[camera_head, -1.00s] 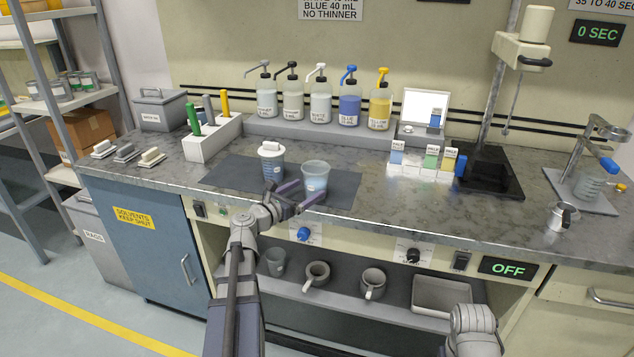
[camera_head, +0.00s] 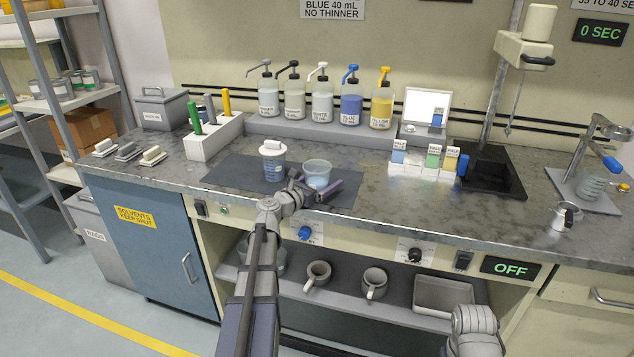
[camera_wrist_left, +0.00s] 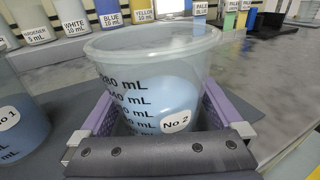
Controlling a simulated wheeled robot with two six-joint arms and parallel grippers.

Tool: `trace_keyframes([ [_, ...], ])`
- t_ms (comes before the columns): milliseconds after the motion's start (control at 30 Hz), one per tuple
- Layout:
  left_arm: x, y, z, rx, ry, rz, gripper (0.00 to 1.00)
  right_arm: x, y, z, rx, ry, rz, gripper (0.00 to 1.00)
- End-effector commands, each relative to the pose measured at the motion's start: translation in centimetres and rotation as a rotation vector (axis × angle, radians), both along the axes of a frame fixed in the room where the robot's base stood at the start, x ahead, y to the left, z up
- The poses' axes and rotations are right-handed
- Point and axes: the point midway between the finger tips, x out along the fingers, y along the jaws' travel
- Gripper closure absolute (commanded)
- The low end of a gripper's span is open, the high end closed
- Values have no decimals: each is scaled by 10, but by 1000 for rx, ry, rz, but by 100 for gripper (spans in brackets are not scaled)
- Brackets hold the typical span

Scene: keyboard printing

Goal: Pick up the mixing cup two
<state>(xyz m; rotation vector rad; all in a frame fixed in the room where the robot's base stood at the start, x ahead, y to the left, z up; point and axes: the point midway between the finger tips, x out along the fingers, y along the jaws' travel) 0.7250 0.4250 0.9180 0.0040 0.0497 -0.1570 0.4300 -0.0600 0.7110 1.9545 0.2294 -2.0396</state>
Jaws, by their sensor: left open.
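Mixing cup two (camera_head: 317,172) stands upright on the dark mat (camera_head: 232,173) on the bench. It is clear, with pale blue liquid inside. In the left wrist view the cup (camera_wrist_left: 158,85) carries a "No 2" label and mL marks. My left gripper (camera_head: 316,188) is open at the front of this cup, one finger at each side; in the left wrist view its purple fingers (camera_wrist_left: 165,118) flank the cup. Cup one (camera_head: 273,160), with a white lid-like piece on top, stands just left. It is partly cut off in the left wrist view (camera_wrist_left: 18,125). My right gripper is not in view.
Several pump bottles (camera_head: 321,97) stand on a ledge behind. A white marker holder (camera_head: 212,136) is to the left, and small colour cards (camera_head: 431,157) are to the right. The bench front edge (camera_head: 420,241) runs below the mat.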

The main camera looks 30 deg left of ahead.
Motion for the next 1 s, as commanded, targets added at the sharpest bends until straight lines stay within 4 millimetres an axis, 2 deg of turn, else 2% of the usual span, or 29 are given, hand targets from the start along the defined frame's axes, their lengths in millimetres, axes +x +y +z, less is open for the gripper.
trace_keyframes([
  [67, 0, 0, 0, 0, 0, 0, 5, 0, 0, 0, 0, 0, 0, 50],
  [700, -1, 0, 0, 0, 0, 0, 76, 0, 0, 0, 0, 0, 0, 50],
  [1000, -1, 0, 2, 0, 0, 0, 78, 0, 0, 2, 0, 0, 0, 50],
])
